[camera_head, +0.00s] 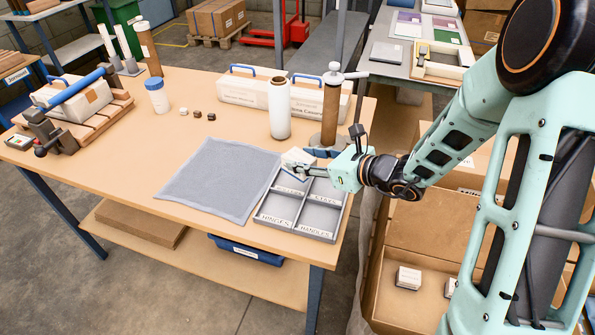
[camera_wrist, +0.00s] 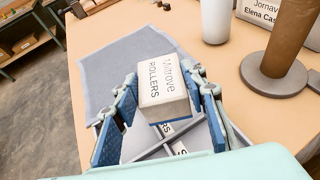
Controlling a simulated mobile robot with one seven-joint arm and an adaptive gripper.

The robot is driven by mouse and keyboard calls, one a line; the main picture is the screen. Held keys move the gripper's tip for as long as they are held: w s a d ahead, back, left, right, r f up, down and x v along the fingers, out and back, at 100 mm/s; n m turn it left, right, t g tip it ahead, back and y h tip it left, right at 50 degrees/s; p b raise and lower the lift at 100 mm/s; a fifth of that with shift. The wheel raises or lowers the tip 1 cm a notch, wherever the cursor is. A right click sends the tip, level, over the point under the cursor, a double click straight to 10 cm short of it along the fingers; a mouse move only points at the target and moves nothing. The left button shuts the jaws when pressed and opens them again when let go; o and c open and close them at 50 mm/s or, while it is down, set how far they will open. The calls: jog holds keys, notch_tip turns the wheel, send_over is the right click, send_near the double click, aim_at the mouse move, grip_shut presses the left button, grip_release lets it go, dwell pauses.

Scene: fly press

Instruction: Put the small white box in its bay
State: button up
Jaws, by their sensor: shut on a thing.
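My gripper (camera_head: 306,166) is shut on the small white box (camera_wrist: 163,84), one blue-padded finger on each side in the wrist view. The box reads "Mitrove ROLLERS" there; in the head view it shows as a pale, tilted shape (camera_head: 297,157). The grey divided tray (camera_head: 337,232) lies below, near the table's right front corner. Its front bays are labelled HINGES and HANDLES; the back labels are hard to read. The box is over the back part of the tray, apparently above its walls. In the wrist view, the box and fingers hide much of the tray (camera_wrist: 150,152).
A grey cloth (camera_head: 220,178) lies left of the tray. A brown roll on a round stand (camera_head: 330,112) and a white roll (camera_head: 279,108) stand behind it. An open carton (camera_head: 420,308) with small white boxes (camera_head: 408,278) is at the right.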

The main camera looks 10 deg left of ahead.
jog(key=a+f, duration=0.1)
jog(key=w+f, duration=0.1)
jog(key=shift+w+a+f, duration=0.3)
jog(key=shift+a+f, duration=0.05)
jog(key=shift+a, duration=0.05)
notch_tip(320, 180, down, 3)
jog(key=shift+w+a+r, duration=0.1)
jog(key=shift+a, duration=0.05)
jog(key=shift+f, duration=0.3)
jog(key=shift+f, duration=0.2)
jog(key=o, duration=1.4)
jog(key=shift+r, duration=0.1)
